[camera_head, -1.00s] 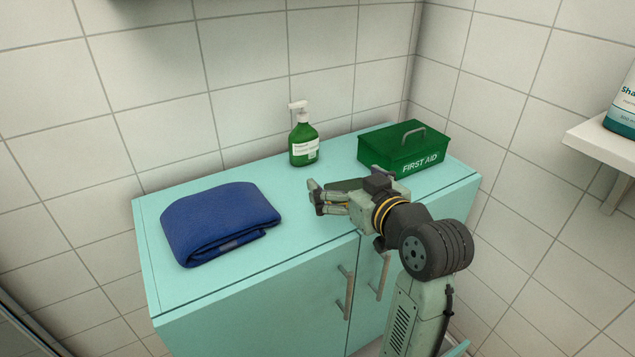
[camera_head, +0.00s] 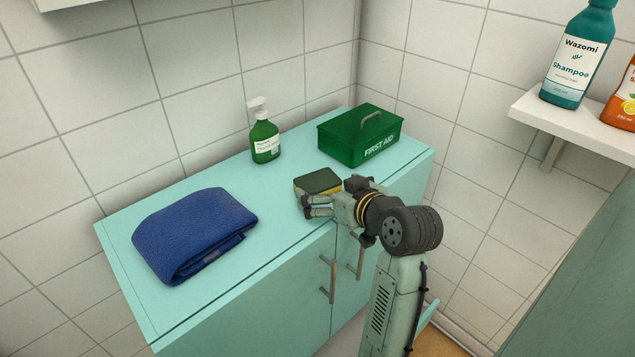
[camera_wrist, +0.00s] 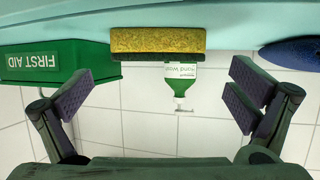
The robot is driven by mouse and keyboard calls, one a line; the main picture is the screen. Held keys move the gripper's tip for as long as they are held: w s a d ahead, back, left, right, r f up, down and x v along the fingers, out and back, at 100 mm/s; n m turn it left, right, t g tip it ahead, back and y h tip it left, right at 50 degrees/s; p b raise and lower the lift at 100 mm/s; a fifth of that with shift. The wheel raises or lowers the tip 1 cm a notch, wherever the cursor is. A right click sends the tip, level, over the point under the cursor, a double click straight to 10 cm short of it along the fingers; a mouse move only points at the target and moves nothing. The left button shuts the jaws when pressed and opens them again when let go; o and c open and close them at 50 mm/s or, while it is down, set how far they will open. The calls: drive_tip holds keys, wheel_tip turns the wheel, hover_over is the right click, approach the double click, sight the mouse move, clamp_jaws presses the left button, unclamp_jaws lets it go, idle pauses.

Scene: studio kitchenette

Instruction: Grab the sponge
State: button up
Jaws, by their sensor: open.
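The sponge (camera_head: 318,182), yellow with a dark green scouring side, lies on the turquoise cabinet top (camera_head: 232,180), green side up. In the wrist view, which is upside down, the sponge (camera_wrist: 157,40) is ahead of my gripper, roughly centred at the top of the picture. My gripper (camera_head: 325,200) is near the cabinet's front edge, just in front of the sponge, and hides part of its near side. In the wrist view my gripper (camera_wrist: 160,95) is open, its padded fingers wide apart to left and right, with nothing between them.
A folded blue towel (camera_head: 195,235) lies left on the cabinet. A green hand wash bottle (camera_head: 265,140) stands behind the sponge. A green first aid box (camera_head: 360,137) is at the back right. A wall shelf (camera_head: 570,125) holds a shampoo bottle (camera_head: 577,60) at right.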

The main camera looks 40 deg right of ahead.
sight(320, 182)
drive_tip(key=p+x, duration=0.1)
drive_tip(key=x, duration=0.3)
drive_tip(key=shift+w+d, duration=0.15)
drive_tip(key=shift+f, duration=0.1)
drive_tip(key=c, duration=0.7)
